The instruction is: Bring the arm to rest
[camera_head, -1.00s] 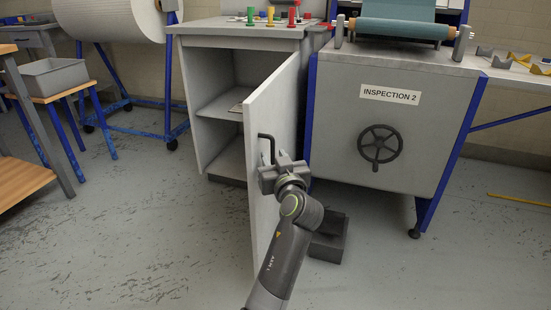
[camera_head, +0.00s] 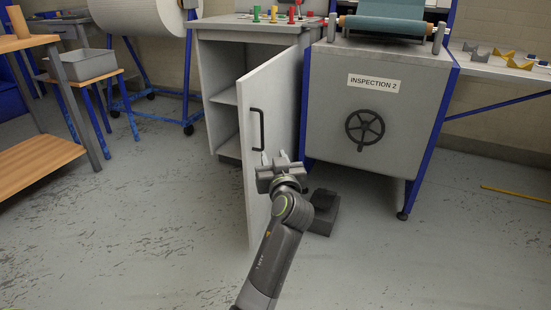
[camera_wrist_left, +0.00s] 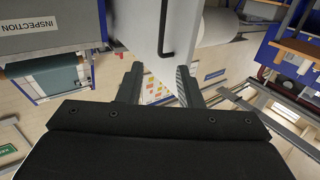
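The cabinet door (camera_head: 268,190) stands partly open, with its dark bar handle (camera_head: 258,128) fully visible. My left gripper (camera_head: 278,158) is in front of the door, just below and to the right of the handle in the head view. Its fingers are apart, with nothing between them. In the left wrist view the two open fingers (camera_wrist_left: 159,76) show a clear gap, and the handle (camera_wrist_left: 166,35) lies beyond them, not touched. My right gripper is in neither view.
The grey inspection machine (camera_head: 376,90) with a handwheel (camera_head: 365,128) stands right of the door. A dark block-like object (camera_head: 323,212) is on the floor beside the door. A wooden-topped bench (camera_head: 40,155) is at the left. Floor is clear at front left and right.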

